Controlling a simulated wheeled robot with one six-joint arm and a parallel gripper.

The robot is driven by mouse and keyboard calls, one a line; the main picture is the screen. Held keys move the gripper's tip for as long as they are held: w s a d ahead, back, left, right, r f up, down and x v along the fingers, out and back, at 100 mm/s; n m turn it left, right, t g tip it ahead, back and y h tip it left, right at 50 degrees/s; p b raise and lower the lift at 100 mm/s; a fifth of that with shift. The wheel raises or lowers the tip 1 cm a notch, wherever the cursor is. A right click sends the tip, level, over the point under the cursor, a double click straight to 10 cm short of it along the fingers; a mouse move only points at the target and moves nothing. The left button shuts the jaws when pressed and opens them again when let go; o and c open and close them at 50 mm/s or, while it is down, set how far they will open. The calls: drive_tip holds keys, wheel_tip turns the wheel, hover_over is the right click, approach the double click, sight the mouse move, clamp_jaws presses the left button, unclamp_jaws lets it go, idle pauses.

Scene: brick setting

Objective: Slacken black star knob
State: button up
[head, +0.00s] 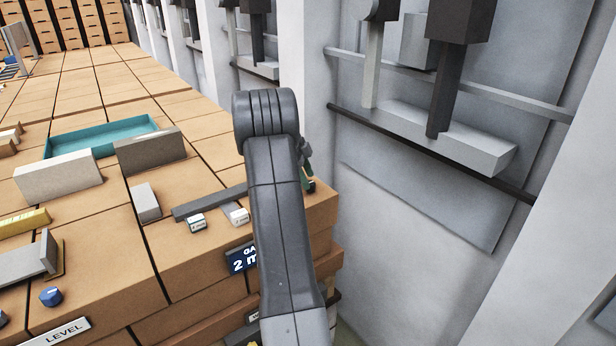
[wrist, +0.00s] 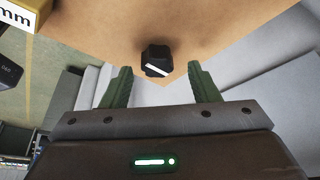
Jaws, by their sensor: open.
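A black knob (wrist: 157,61) with a white mark on its face shows in the wrist view, on the tan brick surface near its corner. It sits just beyond my gripper (wrist: 156,82), roughly between the two green fingertips. The fingers are spread apart and hold nothing. I cannot tell from this view how far the knob is from the fingertips in depth. In the head view my arm hides most of that corner, and only a bit of my gripper (head: 308,182) shows at its right side; the knob cannot be made out there.
Left of my arm, a dark bar (head: 208,202) and small white blocks (head: 197,222) lie on the brick top. A grey block (head: 145,203), a teal tray (head: 100,137) and a blue knob (head: 51,296) lie farther left. A grey wall with rails (head: 430,160) stands at the right.

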drive_tip(key=shift+x, duration=0.75)
drive_tip(key=shift+s, duration=0.15)
drive_tip(key=c, duration=1)
drive_tip(key=shift+o, duration=0.2)
